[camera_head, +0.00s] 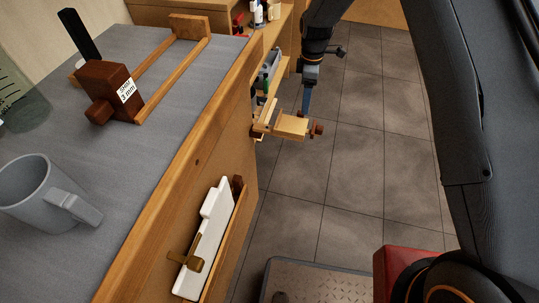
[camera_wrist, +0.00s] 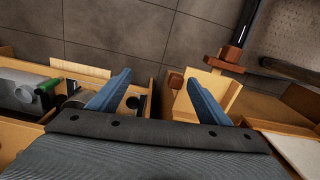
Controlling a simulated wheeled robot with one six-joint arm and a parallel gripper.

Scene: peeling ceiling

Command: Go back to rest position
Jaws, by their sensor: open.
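My gripper (camera_head: 306,108) hangs beside the bench's right side in the head view, with its blue fingers pointing down. Its fingers are spread apart in the wrist view (camera_wrist: 158,77), and nothing is held between them. A small wooden knob (camera_wrist: 175,80) shows between and beyond the fingertips, nearer the right one. A light wooden fixture (camera_head: 288,126) with a dark knob (camera_head: 317,129) sticks out from the bench side just below the fingers. Whether the fingers touch it cannot be told.
The grey-topped bench (camera_head: 165,150) bears a grey mug (camera_head: 40,190) and a brown wooden block with a label (camera_head: 108,88). A white board (camera_head: 208,240) sits in a side holder. An open bin (camera_wrist: 25,130) holds several items. Tiled floor (camera_head: 375,130) lies clear at right.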

